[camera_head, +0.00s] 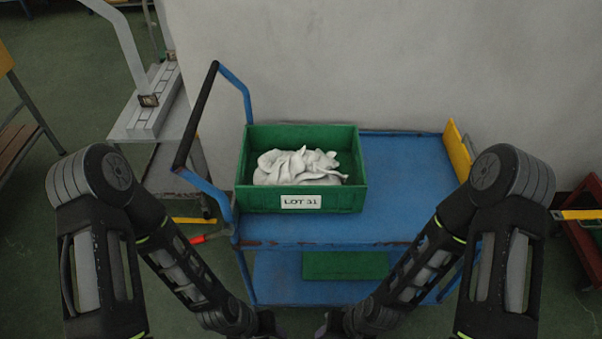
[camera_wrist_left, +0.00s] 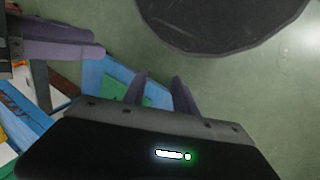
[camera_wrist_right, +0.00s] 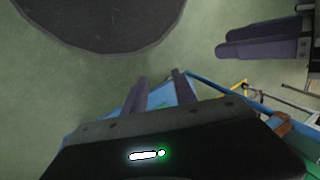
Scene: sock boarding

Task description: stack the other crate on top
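A green crate (camera_head: 255,199) labelled LOT 31 stands on the left part of the blue cart's top deck (camera_head: 400,200), with crumpled white socks (camera_head: 298,167) inside. A second green thing (camera_head: 345,266), likely the other crate, shows partly on the cart's lower shelf, cut off by the top deck. My left gripper (camera_wrist_left: 157,92) has its two fingers a little apart with nothing between them. My right gripper (camera_wrist_right: 158,92) looks the same, fingers slightly apart and empty. In the head view both grippers are at the bottom edge, mostly out of frame, in front of the cart.
The cart's black and blue handle (camera_head: 197,115) rises at its left end. A yellow panel (camera_head: 458,150) stands at its right end. The top deck right of the crate is bare. A pale wall is behind. A grey workbench (camera_head: 150,118) stands left, a red stand (camera_head: 590,225) right.

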